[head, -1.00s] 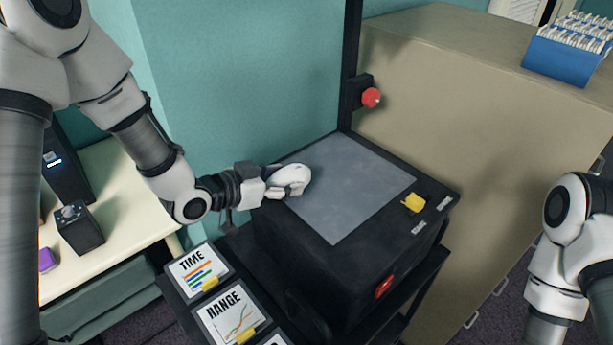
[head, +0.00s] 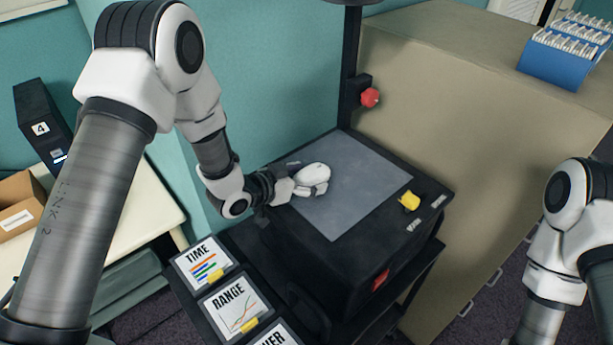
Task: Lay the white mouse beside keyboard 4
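The white mouse (head: 313,173) is at the fingers of my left gripper (head: 314,187), over the left part of a flat grey surface (head: 352,195). The gripper appears shut on it; the contact is partly hidden. I cannot tell whether the mouse touches the surface. No keyboard shows; a black computer tower (head: 36,115) with a "4" label stands on the cream table (head: 150,205) at the left. My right arm is at the right edge and its gripper is out of view.
The grey surface tops a black box (head: 330,262) with a pole and a red knob (head: 370,97) behind. A yellow piece (head: 410,201) sits on its right rim. TIME (head: 203,262) and RANGE (head: 235,305) cards are in front. A cardboard box (head: 18,205) is on the table.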

